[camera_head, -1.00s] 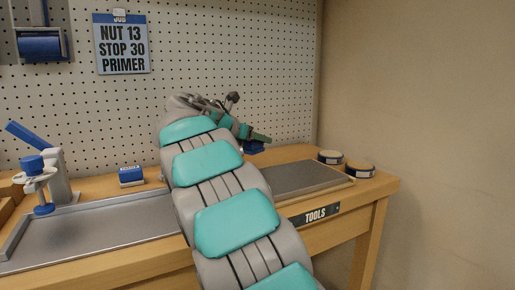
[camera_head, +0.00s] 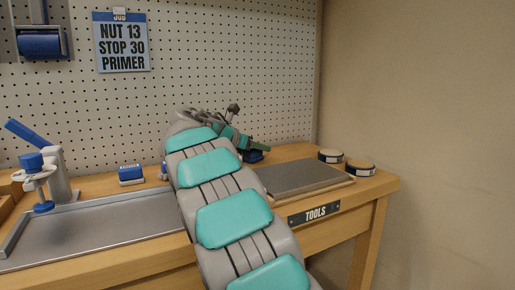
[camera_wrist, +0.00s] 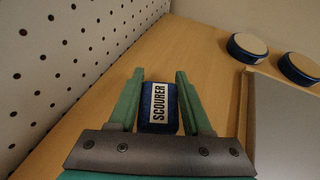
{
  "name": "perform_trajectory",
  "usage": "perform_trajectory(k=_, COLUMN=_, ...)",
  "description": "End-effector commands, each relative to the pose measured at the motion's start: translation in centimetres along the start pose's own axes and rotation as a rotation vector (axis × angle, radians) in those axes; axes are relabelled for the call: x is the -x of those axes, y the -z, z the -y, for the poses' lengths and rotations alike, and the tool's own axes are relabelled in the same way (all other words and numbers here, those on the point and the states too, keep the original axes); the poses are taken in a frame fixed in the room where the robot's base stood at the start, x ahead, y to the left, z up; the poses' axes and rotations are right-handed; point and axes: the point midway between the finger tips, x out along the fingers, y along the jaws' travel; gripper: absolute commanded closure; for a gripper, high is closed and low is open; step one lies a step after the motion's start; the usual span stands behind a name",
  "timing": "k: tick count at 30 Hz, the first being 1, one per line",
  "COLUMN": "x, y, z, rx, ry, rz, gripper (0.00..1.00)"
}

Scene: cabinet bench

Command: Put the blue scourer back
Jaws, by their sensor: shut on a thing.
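The blue scourer (camera_wrist: 158,104), with a white label reading SCOURER, is between the two green fingers of my gripper (camera_wrist: 160,76) in the wrist view. The gripper is shut on it. In the head view the scourer (camera_head: 254,156) is a small dark blue shape under my gripper (camera_head: 257,148), low over the back of the bench near the pegboard. Its underside is hidden, so I cannot tell whether it touches the wood.
Two round tins (camera_head: 330,156) (camera_head: 360,167) stand at the bench's right end. A grey plate (camera_head: 305,178) lies in front of the gripper. A blue and white block (camera_head: 131,175) and a blue-handled press (camera_head: 38,175) stand left. The pegboard (camera_head: 225,60) rises behind.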

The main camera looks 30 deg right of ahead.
Motion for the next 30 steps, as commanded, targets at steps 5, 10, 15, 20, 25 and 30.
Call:
perform_trajectory(k=5, x=-0.1, y=0.1, z=0.0, rx=0.002, ry=0.0, rz=0.0, gripper=1.0)
perform_trajectory(k=10, x=-0.1, y=0.3, z=0.0, rx=0.001, ry=-0.001, rz=0.0, gripper=0.37)
perform_trajectory(k=15, x=-0.1, y=0.3, z=0.0, rx=0.001, ry=-0.001, rz=0.0, gripper=0.21)
perform_trajectory(k=20, x=-0.1, y=0.3, z=0.0, rx=0.001, ry=-0.001, rz=0.0, gripper=0.21)
perform_trajectory(k=25, x=-0.1, y=0.2, z=-0.1, rx=0.001, ry=-0.001, rz=0.0, gripper=0.21)
perform_trajectory(k=30, x=1.2, y=-0.1, z=-0.1, rx=0.001, ry=-0.002, rz=0.001, gripper=0.21)
